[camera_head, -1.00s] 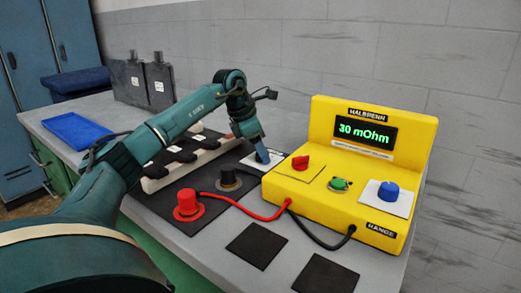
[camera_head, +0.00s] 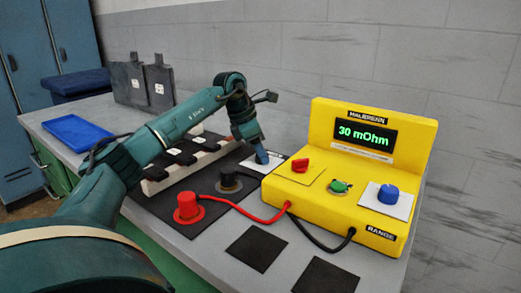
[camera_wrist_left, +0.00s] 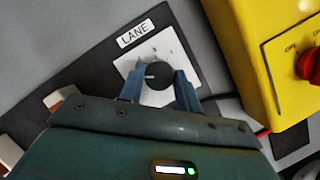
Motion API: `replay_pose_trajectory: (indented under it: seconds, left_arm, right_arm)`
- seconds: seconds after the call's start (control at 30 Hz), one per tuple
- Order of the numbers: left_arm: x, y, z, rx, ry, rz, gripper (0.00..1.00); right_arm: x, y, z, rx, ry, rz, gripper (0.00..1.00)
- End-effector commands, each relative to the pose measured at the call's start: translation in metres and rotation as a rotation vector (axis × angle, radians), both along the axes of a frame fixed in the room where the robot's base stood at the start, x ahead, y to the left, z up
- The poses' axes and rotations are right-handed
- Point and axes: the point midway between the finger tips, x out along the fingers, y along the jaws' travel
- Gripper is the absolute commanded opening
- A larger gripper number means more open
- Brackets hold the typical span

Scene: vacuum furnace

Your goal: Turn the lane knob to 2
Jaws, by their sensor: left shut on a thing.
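The lane knob (camera_wrist_left: 158,75) is a round black knob on a white plate (camera_wrist_left: 133,58) with a "LANE" label (camera_wrist_left: 134,29). A small light mark shows on the knob's left side in the wrist view. The plate's position numbers are too small to read. My left gripper (camera_wrist_left: 159,88) is shut on the knob, with one blue finger on each side of it. In the head view my left gripper (camera_head: 262,154) points down at the white plate (camera_head: 273,162), and its fingers hide the knob. My right gripper is in neither view.
The yellow meter (camera_head: 335,200) reads "30 mOhm" and stands close right of my gripper, with a red knob (camera_head: 300,165), green button (camera_head: 341,187) and blue knob (camera_head: 388,194). Red (camera_head: 188,206) and black (camera_head: 229,180) plugs with cables stand in front. A blue tray (camera_head: 78,131) lies left.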

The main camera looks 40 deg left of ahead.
Motion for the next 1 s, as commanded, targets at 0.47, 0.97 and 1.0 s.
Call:
replay_pose_trajectory:
  seconds: [0.47,0.97,1.0]
  left_arm:
    - [0.001,0.001,0.006,-0.003,0.002,-0.286,0.11]
    - [0.003,0.002,0.001,-0.002,0.000,-0.614,0.10]
    - [0.003,0.002,0.001,-0.002,0.001,-0.629,0.10]
  right_arm:
    - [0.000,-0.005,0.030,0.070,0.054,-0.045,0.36]
    - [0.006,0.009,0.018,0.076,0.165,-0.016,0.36]
    - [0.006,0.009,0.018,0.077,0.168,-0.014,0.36]
